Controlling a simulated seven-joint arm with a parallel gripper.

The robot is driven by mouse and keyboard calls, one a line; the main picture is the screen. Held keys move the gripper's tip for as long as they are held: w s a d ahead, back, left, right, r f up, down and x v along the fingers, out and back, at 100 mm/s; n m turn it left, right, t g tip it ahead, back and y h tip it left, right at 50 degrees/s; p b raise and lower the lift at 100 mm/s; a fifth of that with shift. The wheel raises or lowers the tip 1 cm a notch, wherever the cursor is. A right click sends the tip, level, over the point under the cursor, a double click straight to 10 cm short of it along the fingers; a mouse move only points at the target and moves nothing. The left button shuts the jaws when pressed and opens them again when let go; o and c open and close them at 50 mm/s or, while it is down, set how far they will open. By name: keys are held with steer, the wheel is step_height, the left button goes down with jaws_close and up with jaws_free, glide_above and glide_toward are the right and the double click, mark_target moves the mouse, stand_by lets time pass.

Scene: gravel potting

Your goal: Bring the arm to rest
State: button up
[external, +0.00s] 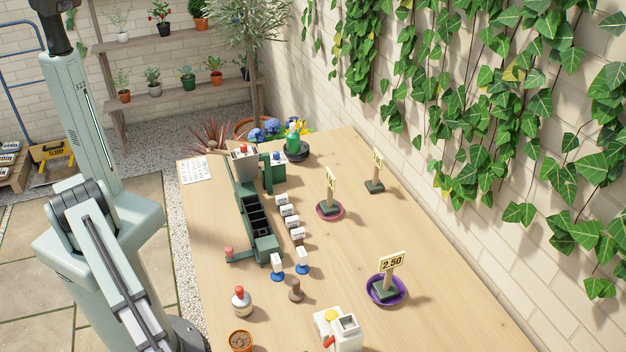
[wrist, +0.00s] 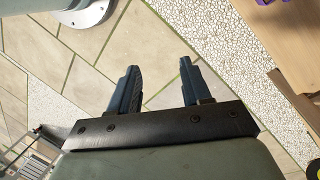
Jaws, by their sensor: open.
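My arm stands folded upright at the left of the external view, beside the table's left edge. My gripper (wrist: 158,85) shows in the wrist view with its two dark fingers apart and nothing between them. Below the fingers are paving slabs and a strip of pale gravel, so the gripper is off the table. In the external view the gripper is out of frame or cut off at the top left.
The wooden table (external: 350,240) carries a green rack (external: 255,215), a purple saucer (external: 402,296) with a price sign, a reddish saucer (external: 341,213), a white box (external: 345,335) and a terracotta pot (external: 240,341). Plant shelves stand behind; an ivy wall is right.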

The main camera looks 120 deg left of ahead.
steer(key=s+a+f+n+g, duration=0.1)
steer(key=s+a+f+n, duration=0.4)
steer(key=s, duration=0.5)
steer(key=s+a+f+n+g, duration=0.2)
steer(key=s+a+f+n, duration=0.3)
steer(key=s+a, duration=0.4)
steer(key=s+a+f+n+g, duration=0.1)
steer(key=s+a+f+n, duration=0.4)
steer(key=s+a, duration=0.3)
steer(key=s+n, duration=0.1)
steer(key=s, duration=0.1)
steer(key=shift+s+a+f+n+h, duration=0.15)
steer(key=shift+s+a+n+h, duration=0.15)
steer(key=shift+s+a+h, duration=0.1)
